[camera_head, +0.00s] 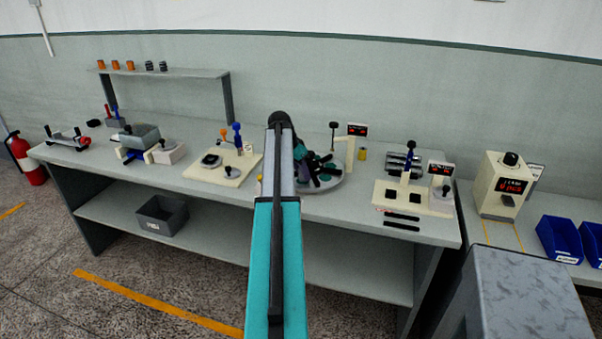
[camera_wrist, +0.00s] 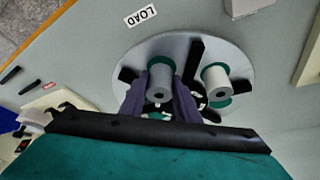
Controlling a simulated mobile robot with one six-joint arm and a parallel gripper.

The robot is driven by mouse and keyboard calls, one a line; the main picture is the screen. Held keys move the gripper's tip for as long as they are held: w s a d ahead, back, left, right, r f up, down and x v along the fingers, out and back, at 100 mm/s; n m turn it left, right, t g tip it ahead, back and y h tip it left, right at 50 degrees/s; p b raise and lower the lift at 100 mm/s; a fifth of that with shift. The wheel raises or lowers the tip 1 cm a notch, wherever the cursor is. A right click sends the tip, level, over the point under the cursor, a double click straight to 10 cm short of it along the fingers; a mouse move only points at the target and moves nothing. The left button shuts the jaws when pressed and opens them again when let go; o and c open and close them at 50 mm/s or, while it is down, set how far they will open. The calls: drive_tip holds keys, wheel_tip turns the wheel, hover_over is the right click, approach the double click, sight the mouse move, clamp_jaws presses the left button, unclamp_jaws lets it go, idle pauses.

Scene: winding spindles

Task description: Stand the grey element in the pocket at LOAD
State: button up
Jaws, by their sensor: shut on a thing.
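My gripper (camera_wrist: 160,105) is shut on a grey element (camera_wrist: 159,80), a hollow cylinder seen nearly end-on. The held element is over the green pocket (camera_wrist: 162,62) nearest the label; whether its base touches the pocket cannot be told. A second grey cylinder (camera_wrist: 215,82) stands at another green pocket to the right, apart from my fingers. In the head view, my arm hides part of the plate (camera_head: 325,187) and the held element.
A post with a black knob (camera_head: 333,140) and a red display (camera_head: 357,129) stand behind the plate. A cream fixture (camera_head: 385,190) is to the right. The bench front is clear.

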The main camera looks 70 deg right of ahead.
drive_tip(key=shift+f, duration=0.2)
drive_tip(key=shift+f, duration=0.15)
drive_tip(key=o, duration=0.8)
drive_tip(key=b+v, duration=0.2)
drive_tip(key=v, duration=1)
drive_tip(key=shift+w, duration=0.1)
idle(0.5)
